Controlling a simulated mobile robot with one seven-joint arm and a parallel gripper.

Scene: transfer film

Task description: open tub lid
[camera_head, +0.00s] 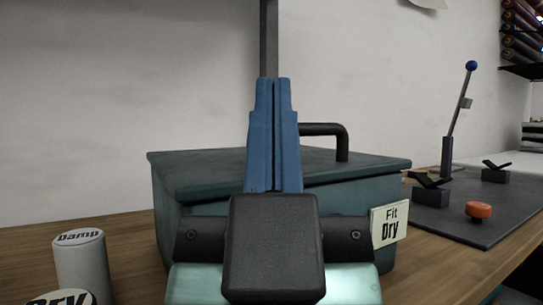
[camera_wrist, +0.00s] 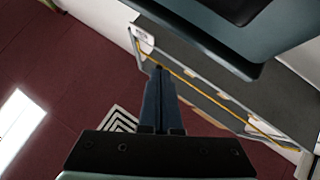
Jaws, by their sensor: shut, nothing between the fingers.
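The tub (camera_head: 170,205) is a dark teal box on the wooden bench, partly hidden behind my gripper. Its flat teal lid (camera_head: 215,166) lies across the top and looks down on the tub. A black bar handle (camera_head: 343,145) rises from the lid, right of my fingers; its left end is hidden behind them. My gripper (camera_head: 272,82) has blue fingers pressed together and empty, pointing up the picture in front of the tub. The wrist view shows the shut fingers (camera_wrist: 158,72) below a dark teal edge, probably the lid (camera_wrist: 205,38). Contact with it cannot be told.
A "Fit Dry" card (camera_head: 389,224) is at the tub's right front. A white "Damp" cylinder (camera_head: 83,265) stands at left. At right, a dark mat (camera_head: 475,228) holds a blue-knobbed lever (camera_head: 457,110), black blocks (camera_head: 430,194) and an orange knob (camera_head: 479,210).

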